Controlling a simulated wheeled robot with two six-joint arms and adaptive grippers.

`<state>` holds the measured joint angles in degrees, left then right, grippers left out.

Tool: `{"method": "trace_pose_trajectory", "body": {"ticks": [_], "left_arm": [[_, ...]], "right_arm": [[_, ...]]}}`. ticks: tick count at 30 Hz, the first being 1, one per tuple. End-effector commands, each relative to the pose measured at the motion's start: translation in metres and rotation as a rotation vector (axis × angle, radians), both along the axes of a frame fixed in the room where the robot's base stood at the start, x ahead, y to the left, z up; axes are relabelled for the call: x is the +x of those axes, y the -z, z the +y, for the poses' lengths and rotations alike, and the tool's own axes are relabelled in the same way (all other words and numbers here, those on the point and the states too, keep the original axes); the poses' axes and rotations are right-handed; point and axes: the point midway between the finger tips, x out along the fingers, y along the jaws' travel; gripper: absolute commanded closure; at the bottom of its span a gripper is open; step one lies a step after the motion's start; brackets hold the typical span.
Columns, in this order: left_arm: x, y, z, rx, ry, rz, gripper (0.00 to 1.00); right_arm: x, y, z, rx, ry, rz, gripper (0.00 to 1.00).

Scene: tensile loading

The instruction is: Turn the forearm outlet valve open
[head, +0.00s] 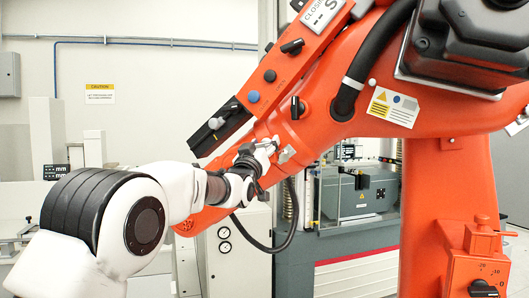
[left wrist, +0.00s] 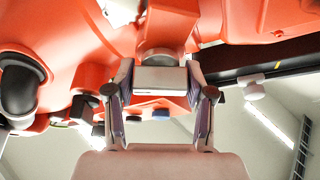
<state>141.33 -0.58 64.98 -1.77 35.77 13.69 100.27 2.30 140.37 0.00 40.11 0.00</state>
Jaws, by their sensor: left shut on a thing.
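The forearm outlet valve sits on the side of the big orange arm (head: 322,128). My left gripper (head: 272,149) reaches up to the forearm from the left. In the left wrist view its two fingers (left wrist: 160,88) stand on either side of the handle and are shut on it. In the head view the gripper partly hides the handle, so its exact angle is hard to tell. My right gripper is in neither view.
Several black knobs, one of them a lever (head: 292,46), and a blue button (head: 253,97) sit on the orange forearm above the gripper. A black hose (head: 287,232) loops below it. A grey box (head: 360,196) stands behind on a bench.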

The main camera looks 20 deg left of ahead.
Motion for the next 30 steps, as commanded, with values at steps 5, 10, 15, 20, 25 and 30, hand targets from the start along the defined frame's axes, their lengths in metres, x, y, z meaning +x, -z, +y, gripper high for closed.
{"method": "trace_pose_trajectory", "body": {"ticks": [5, 10, 15, 20, 25, 30], "left_arm": [[0.0, -0.001, 0.0, -0.163, 0.0, 0.015, 0.81], [0.0, -0.002, 0.0, -0.325, 0.001, 0.031, 0.81], [0.0, -0.004, 0.001, -0.485, 0.0, 0.048, 0.81], [0.0, -0.005, 0.002, -0.636, -0.001, 0.064, 0.81], [0.0, -0.005, 0.002, -0.794, -0.001, 0.081, 0.81], [0.0, -0.004, 0.003, -0.936, -0.001, 0.095, 0.81]], "right_arm": [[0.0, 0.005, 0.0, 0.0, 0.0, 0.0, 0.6], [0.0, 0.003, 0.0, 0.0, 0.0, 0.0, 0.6], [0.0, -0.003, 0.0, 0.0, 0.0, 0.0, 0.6], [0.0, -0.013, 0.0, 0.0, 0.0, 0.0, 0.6], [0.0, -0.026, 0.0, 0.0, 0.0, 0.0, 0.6], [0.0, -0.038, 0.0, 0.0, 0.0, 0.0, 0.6]]}}
